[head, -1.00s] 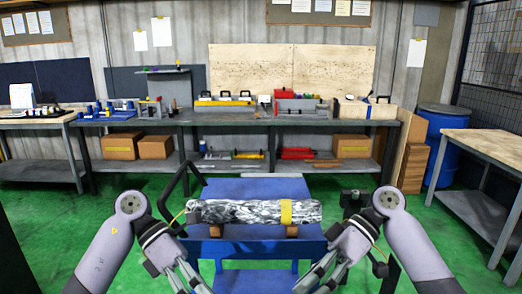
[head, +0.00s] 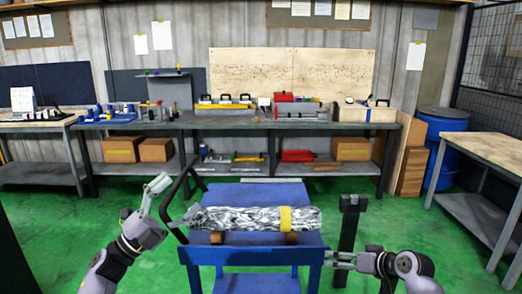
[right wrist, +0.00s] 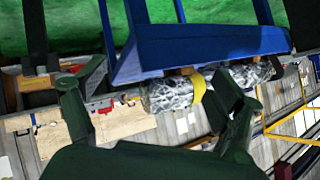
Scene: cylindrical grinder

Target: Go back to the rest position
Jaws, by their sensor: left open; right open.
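My left gripper (head: 155,192) is raised at the left of the blue cart, near its dark handle, with its fingers pointing up; it is open and empty. My right gripper (head: 340,260) is at the cart's front right corner with its fingers pointing left. In the right wrist view my right gripper (right wrist: 160,98) shows its two dark fingers spread apart with nothing held between them. A mottled silver-grey cylinder with a yellow band (head: 255,218) lies on wooden blocks on the blue cart (head: 255,190), apart from both grippers.
A dark post (head: 350,235) stands right of the cart, close to my right arm. A long workbench (head: 240,124) with tools runs along the back wall. A wooden-topped table (head: 490,150) and a blue barrel (head: 440,145) are at the right. Green floor is open on both sides.

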